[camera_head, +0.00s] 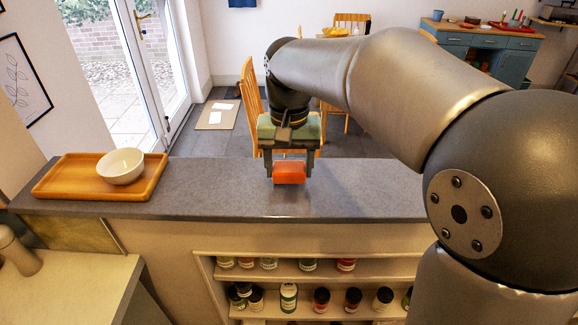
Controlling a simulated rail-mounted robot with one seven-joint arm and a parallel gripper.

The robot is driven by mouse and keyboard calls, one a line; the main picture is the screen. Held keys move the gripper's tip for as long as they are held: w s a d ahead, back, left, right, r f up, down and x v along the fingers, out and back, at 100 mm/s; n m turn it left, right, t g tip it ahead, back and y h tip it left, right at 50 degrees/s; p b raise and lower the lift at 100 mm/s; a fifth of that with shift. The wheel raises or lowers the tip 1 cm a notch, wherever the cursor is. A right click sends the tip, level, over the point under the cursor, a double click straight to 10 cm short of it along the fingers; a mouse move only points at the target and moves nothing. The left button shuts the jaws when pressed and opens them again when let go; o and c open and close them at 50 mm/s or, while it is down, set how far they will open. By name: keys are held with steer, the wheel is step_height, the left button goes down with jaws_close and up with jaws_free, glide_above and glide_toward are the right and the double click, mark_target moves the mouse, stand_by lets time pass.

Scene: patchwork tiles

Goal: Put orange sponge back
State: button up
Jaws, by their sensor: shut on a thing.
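The orange sponge (289,173) is a small orange-red block in the middle of the picture, over the grey counter (220,190). My gripper (289,170) points down with one finger at each side of the sponge and is shut on it. The sponge appears at or just above the counter top; I cannot tell whether it touches.
A wooden tray (60,187) with a white bowl (121,166) stands at the counter's left end. Shelves below hold several jars (289,297). A wooden chair (250,95) stands behind the counter. The counter between tray and gripper is clear.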

mark_target(289, 169)
steer(key=shift+f, duration=0.65)
steer(key=shift+f, duration=0.25)
steer(key=o, duration=0.9)
steer(key=shift+o, duration=0.2)
steer(key=shift+r, duration=0.1)
steer(key=shift+r, duration=0.1)
step_height(289, 169, up, 12)
